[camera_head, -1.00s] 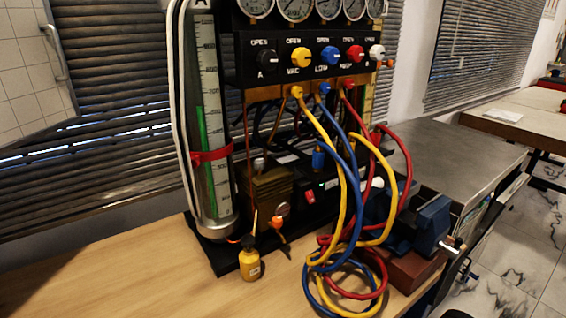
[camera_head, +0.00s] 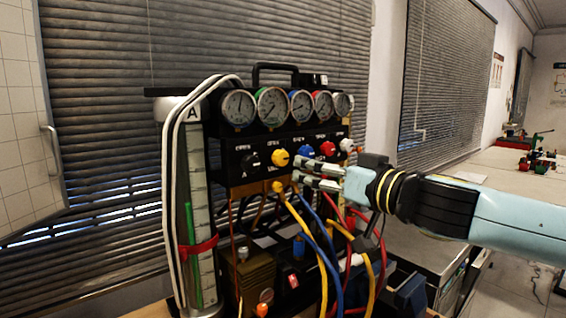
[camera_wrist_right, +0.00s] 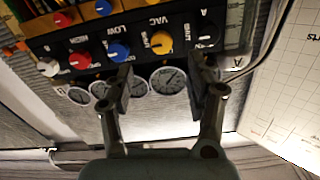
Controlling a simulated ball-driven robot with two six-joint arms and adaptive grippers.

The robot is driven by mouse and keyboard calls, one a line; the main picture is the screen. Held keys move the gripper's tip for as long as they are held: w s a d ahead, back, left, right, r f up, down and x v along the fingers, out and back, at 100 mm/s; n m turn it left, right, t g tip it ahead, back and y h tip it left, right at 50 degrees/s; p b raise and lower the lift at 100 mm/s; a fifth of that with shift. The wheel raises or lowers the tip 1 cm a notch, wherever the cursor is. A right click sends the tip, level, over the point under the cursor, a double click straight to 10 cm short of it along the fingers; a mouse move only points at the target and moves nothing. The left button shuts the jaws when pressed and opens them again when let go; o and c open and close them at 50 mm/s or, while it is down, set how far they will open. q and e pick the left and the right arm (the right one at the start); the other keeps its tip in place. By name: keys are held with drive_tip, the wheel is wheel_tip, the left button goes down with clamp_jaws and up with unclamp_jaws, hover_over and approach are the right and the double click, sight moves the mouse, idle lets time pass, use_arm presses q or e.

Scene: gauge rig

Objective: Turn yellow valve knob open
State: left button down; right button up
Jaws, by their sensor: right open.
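The yellow valve knob (camera_head: 281,158) sits on the black panel of the gauge rig (camera_head: 232,160), between a black knob (camera_head: 251,160) and a blue knob (camera_head: 305,153). My right gripper (camera_head: 299,174) is open and empty, its fingers pointing left just in front of the panel, close to the yellow knob. In the right wrist view the yellow knob (camera_wrist_right: 161,42) lies beyond the two open fingers (camera_wrist_right: 163,92), roughly between their lines and apart from them. The wrist view is upside down. My left gripper does not show.
A red knob (camera_head: 327,148) and a white knob (camera_head: 346,145) continue the row to the right. Round gauges (camera_head: 271,106) stand above it. Yellow, blue and red hoses (camera_head: 322,262) hang below, under my right gripper. A clear cylinder (camera_head: 199,235) stands at the left.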

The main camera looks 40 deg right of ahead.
sight(283, 160)
drive_tip(key=w, duration=0.6)
drive_tip(key=w+a, duration=0.1)
drive_tip(key=w, duration=0.2)
drive_tip(key=shift+w, duration=0.3)
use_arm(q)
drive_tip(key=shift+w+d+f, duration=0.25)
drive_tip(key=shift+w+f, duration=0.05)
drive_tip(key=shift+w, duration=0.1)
use_arm(e)
clamp_jaws()
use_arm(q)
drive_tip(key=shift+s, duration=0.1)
